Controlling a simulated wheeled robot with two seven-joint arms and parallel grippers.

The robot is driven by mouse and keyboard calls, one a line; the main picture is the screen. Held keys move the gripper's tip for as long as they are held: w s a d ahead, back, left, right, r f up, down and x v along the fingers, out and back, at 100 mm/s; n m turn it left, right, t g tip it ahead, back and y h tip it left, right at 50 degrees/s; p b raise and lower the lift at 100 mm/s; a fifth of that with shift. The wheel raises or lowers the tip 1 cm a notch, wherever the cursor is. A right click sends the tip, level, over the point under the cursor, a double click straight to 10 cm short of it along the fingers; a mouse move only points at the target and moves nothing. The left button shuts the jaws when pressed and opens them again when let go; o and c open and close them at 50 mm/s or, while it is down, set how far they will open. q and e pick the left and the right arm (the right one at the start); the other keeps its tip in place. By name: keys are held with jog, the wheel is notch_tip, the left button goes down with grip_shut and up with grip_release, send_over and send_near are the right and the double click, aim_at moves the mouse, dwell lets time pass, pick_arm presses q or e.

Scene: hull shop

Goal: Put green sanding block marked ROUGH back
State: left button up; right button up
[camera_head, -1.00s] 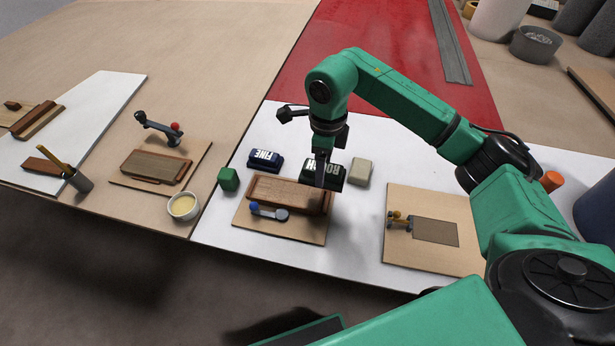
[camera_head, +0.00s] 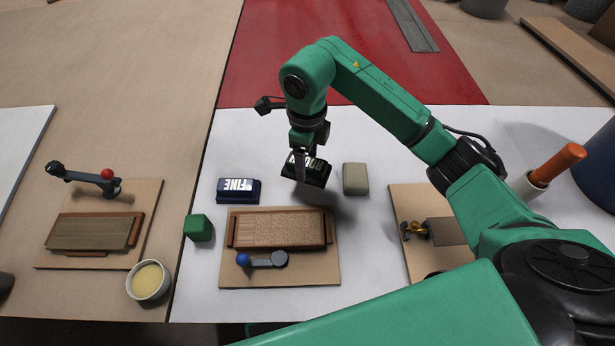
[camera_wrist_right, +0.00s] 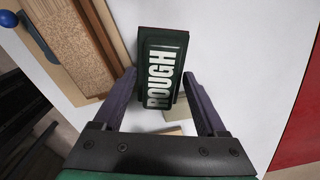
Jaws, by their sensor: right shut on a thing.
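The dark green sanding block marked ROUGH (camera_head: 306,170) is held by my right gripper (camera_head: 308,160) above the white table surface. Its white lettering also shows in the right wrist view (camera_wrist_right: 161,72), with the block between the two fingers (camera_wrist_right: 163,95). A shadow lies on the table below and to the right of it. A dark blue block marked FINE (camera_head: 238,190) sits to its left, and a plain grey-beige block (camera_head: 355,179) sits to its right. My left gripper is not in view.
In front is a board (camera_head: 300,272) with a wooden piece (camera_head: 280,229) and a blue-knobbed tool (camera_head: 262,260). A green cube (camera_head: 198,227) stands left of it. Another board (camera_head: 415,262) lies at right. A red mat (camera_head: 300,25) lies behind.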

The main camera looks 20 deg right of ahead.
aim_at(307, 161)
notch_tip(307, 161, down, 3)
notch_tip(307, 161, down, 3)
jog(key=shift+s+r, duration=0.1)
jog(key=shift+s, duration=0.05)
jog(key=shift+f, duration=0.55)
jog(key=o, duration=1.2)
jog(key=shift+o, duration=0.2)
jog(key=shift+r+p, duration=0.35)
jog(key=shift+p, duration=0.05)
jog(key=shift+r+b, duration=0.3)
jog(key=shift+r, duration=0.05)
notch_tip(307, 161, up, 11)
jog(key=shift+r+b, duration=0.1)
jog(key=shift+b, duration=0.25)
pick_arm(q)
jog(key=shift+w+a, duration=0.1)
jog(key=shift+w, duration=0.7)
